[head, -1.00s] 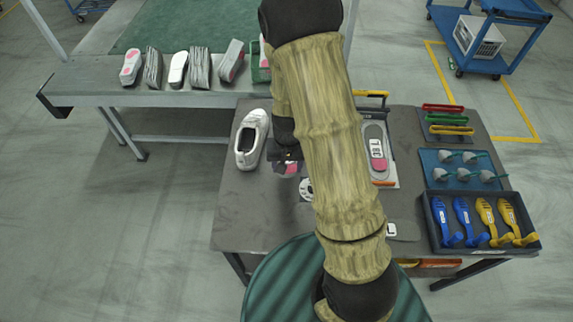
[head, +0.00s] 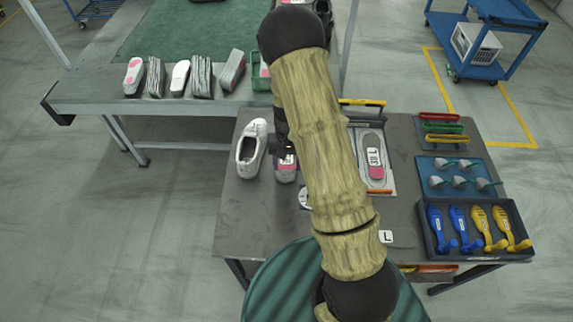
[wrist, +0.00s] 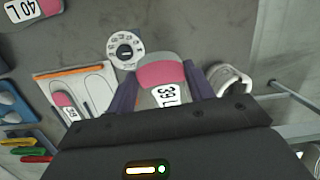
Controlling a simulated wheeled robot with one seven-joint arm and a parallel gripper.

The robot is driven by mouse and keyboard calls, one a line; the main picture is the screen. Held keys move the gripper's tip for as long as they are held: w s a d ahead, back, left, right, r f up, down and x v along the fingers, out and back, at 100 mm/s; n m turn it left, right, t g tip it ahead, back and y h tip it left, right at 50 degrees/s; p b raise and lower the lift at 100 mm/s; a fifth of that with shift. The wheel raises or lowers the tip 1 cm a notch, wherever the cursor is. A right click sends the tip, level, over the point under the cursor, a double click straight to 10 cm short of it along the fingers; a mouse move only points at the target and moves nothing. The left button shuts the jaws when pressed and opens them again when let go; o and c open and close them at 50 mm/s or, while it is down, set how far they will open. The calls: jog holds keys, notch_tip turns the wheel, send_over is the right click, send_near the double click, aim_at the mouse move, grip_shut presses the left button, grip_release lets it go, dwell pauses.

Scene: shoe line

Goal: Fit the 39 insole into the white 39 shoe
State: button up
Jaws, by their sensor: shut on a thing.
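My gripper (wrist: 162,90) is shut on the 39 insole (wrist: 160,72), its two purple fingers on either side of it. The insole is grey with a pink end and a white "39 L" label. In the head view the insole (head: 286,173) shows just below my gripper, partly hidden by it; I cannot tell how high it is above the table. The white shoe (head: 251,150) stands on the table just left of the insole, its opening facing up. In the wrist view the shoe (wrist: 230,78) shows partly, right of the gripper. Its size mark is not readable.
A board (wrist: 50,78) with another labelled insole (head: 374,160) lies right of my arm in the head view. A round dial (wrist: 127,48) and a "40 L" insole (wrist: 35,8) lie on the table. A tool tray (head: 433,240) stands at right.

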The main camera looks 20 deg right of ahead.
jog(key=shift+t, duration=0.3)
jog(key=shift+w+d+f+b, duration=0.2)
jog(key=shift+w+f+b, duration=0.3)
jog(key=shift+w, duration=0.3)
jog(key=shift+w+d+f+b, duration=0.25)
jog(key=shift+w+f+b, duration=0.1)
jog(key=shift+w+f, duration=0.3)
jog(key=shift+w+d+f+b, duration=0.2)
jog(key=shift+w+f+b, duration=0.25)
jog(key=shift+w, duration=0.45)
jog(key=shift+t, duration=0.3)
jog(key=shift+w+d+f+b, duration=0.2)
jog(key=shift+w+f+b, duration=0.1)
jog(key=shift+w, duration=0.45)
jog(key=shift+w+d+f+b, duration=0.25)
jog(key=shift+w+f, duration=0.05)
jog(key=shift+w, duration=0.5)
jog(key=shift+w+d+f+b, duration=0.2)
jog(key=shift+w+f+b, duration=0.1)
jog(key=shift+w, duration=0.45)
jog(key=shift+s+f+t+h+b, duration=0.1)
jog(key=shift+f+t+h+b, duration=0.25)
jog(key=shift+f+b, duration=0.65)
jog(key=shift+r, duration=0.2)
jog(key=o, duration=1.1)
jog(key=shift+c, duration=0.2)
jog(key=shift+r, duration=0.1)
jog(key=shift+r+p, duration=1)
jog(key=shift+r, duration=0.4)
